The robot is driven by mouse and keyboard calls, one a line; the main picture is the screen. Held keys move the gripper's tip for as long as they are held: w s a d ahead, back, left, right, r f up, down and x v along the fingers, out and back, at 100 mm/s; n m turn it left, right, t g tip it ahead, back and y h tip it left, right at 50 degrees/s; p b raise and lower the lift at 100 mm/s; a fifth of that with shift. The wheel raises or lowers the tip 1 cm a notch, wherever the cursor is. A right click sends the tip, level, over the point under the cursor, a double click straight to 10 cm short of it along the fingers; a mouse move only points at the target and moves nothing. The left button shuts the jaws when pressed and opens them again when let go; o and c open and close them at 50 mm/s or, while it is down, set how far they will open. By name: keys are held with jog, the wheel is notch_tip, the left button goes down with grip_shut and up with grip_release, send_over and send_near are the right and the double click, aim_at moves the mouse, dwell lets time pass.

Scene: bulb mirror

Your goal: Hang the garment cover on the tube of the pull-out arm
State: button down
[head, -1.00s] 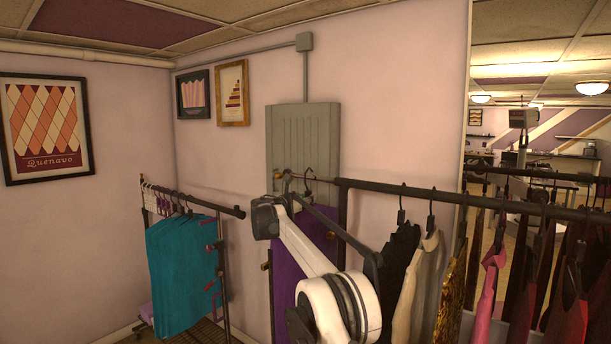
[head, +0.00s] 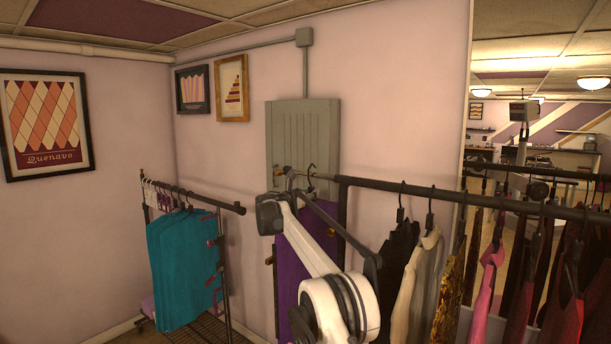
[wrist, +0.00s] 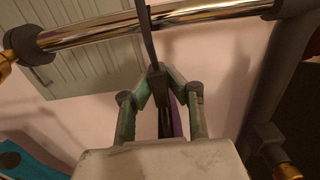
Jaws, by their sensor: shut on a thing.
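The garment cover (head: 296,262) is purple and hangs upright on a black hanger, partly behind my white arm in the head view. Its hook (head: 312,172) rises beside the pull-out arm's tube (head: 325,177). In the wrist view the tube (wrist: 160,25) is shiny chrome with dark ends. My gripper (wrist: 160,80) is shut on the hanger's neck, just below the tube. The hook (wrist: 148,30) crosses in front of the tube there. Its tip is out of the wrist view, and I cannot tell whether it rests on the tube. A purple strip of the cover (wrist: 176,118) shows below the fingers.
A dark rail (head: 470,202) with several hanging garments runs to the right. A rack with teal garments (head: 183,270) stands at left. A grey panel (head: 302,135) is on the wall behind the tube. A large mirror (head: 540,110) fills the right side.

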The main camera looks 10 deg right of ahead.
jog(key=shift+f, duration=0.1)
jog(key=shift+f+b, duration=0.5)
jog(key=shift+f, duration=0.3)
jog(key=c, duration=1.7)
grip_release()
jog(key=shift+b+v, duration=2.1)
jog(key=shift+v, duration=1.4)
jog(key=shift+f, duration=0.2)
